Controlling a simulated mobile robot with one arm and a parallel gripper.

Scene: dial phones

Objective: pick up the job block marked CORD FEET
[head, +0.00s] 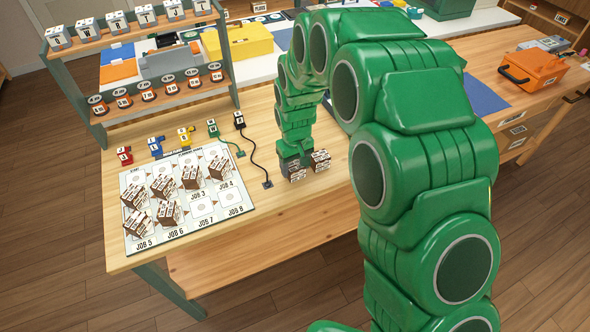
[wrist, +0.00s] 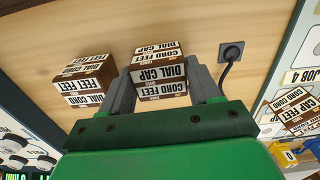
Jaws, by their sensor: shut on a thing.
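My gripper (head: 293,158) is low over the wooden table. It is shut on a brown block with white labels (wrist: 158,78), which sits between the fingers in the wrist view. The labels facing me read DIAL CAP and CORD FEET. The held block also shows in the head view (head: 297,174), partly under the gripper. I cannot tell whether it touches the table.
A white job board (head: 232,228) with several brown blocks lies at the left. A two-level rack (head: 150,75) stands behind. An orange case (head: 533,70) is at the far right.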

